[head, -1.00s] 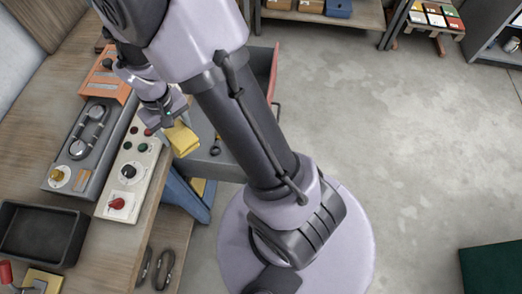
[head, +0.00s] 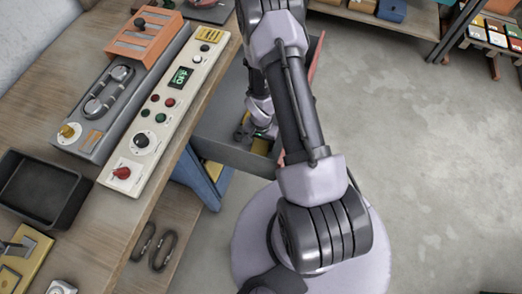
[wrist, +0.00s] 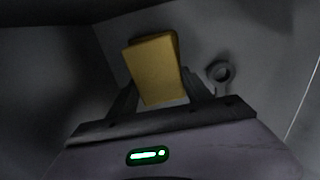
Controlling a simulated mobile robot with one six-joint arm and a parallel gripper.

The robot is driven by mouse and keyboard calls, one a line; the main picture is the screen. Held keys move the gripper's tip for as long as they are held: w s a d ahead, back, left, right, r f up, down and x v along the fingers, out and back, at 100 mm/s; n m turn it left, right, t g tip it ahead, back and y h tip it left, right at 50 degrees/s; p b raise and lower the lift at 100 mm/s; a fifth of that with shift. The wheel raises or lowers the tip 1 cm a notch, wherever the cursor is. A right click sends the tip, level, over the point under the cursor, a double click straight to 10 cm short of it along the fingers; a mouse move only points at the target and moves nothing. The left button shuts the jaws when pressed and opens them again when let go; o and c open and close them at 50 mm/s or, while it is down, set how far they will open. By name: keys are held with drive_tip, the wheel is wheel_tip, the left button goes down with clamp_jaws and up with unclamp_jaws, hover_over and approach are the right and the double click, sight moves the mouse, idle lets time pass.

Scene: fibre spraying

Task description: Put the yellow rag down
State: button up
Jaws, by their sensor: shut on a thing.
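The yellow rag (wrist: 155,70) is a folded block held between the two fingers of my gripper (wrist: 162,92) in the wrist view. My arm hides much of the tray and the rag there. In the wrist view a grey ring-ended tool (wrist: 220,72) lies just right of the rag. I cannot tell whether the rag touches the tray floor.
The workbench at left holds a cream control panel (head: 160,112), an orange box (head: 143,35) and a black bin (head: 40,188). Shelves are at the back; open floor lies right.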

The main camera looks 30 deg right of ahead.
wheel_tip(320, 180, down, 3)
drive_tip(key=shift+r+b, duration=0.1)
drive_tip(key=shift+b, duration=0.7)
drive_tip(key=shift+r, duration=0.2)
drive_tip(key=shift+f, duration=0.15)
drive_tip(key=o, duration=1.6)
